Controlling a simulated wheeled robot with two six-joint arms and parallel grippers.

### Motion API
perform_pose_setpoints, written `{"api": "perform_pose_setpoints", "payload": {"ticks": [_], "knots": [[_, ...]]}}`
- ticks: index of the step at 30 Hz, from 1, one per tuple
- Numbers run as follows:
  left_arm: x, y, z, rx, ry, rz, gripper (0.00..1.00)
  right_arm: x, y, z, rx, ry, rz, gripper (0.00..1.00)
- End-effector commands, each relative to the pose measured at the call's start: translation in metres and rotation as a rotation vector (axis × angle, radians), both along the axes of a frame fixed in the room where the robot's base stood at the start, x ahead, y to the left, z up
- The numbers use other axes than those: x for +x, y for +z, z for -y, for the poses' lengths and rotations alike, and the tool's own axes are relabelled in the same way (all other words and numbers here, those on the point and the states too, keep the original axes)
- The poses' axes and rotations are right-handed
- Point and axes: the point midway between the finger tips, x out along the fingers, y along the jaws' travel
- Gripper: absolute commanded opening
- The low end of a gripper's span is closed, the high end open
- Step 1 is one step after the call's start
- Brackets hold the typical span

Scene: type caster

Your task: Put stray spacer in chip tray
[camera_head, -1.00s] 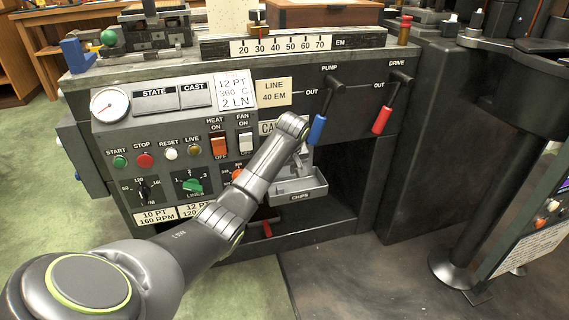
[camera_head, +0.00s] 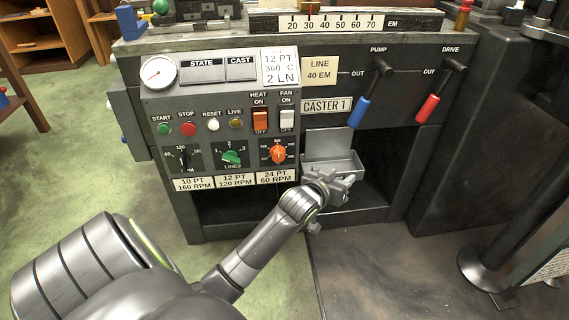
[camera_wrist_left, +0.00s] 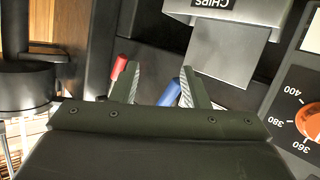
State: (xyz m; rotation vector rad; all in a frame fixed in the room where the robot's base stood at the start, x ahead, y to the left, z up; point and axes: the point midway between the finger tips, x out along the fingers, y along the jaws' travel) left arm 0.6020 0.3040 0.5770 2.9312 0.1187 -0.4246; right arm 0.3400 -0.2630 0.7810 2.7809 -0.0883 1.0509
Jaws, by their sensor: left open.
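The grey chip tray (camera_head: 352,160) sits in the dark opening of the caster, below the CASTER 1 plate. My left gripper (camera_head: 338,187) is just in front of the tray and hides its front in the head view. In the left wrist view the tray's CHIPS label (camera_wrist_left: 213,3) shows upside down at the top edge. I cannot make out the stray spacer in either view. My right gripper is not in view.
The blue pump lever (camera_head: 359,112) and red drive lever (camera_head: 428,108) stick out right of the tray. The control panel with an orange knob (camera_head: 278,153) is at its left. A black post (camera_head: 510,235) stands on the right. Floor in front is open.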

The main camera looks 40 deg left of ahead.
Motion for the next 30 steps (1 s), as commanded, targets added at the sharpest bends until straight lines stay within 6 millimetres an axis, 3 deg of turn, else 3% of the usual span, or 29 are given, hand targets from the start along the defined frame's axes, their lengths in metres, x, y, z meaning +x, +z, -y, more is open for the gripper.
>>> {"api": "perform_pose_setpoints", "payload": {"ticks": [6,12,15,18,21,30], "knots": [[-0.099,0.073,0.027,0.13,-0.07,0.433,0.41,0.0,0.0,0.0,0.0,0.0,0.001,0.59],[-0.199,0.154,0.037,0.279,-0.03,0.788,0.41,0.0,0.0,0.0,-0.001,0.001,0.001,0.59],[-0.234,0.182,0.039,0.335,-0.001,0.902,0.41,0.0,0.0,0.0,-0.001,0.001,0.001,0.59],[-0.255,0.198,0.041,0.372,0.017,0.969,0.41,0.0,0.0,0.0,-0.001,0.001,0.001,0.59],[-0.263,0.205,0.041,0.387,0.025,0.994,0.41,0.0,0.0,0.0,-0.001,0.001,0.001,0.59],[-0.263,0.205,0.041,0.386,0.025,0.997,0.41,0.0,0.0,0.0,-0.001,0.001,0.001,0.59]]}}
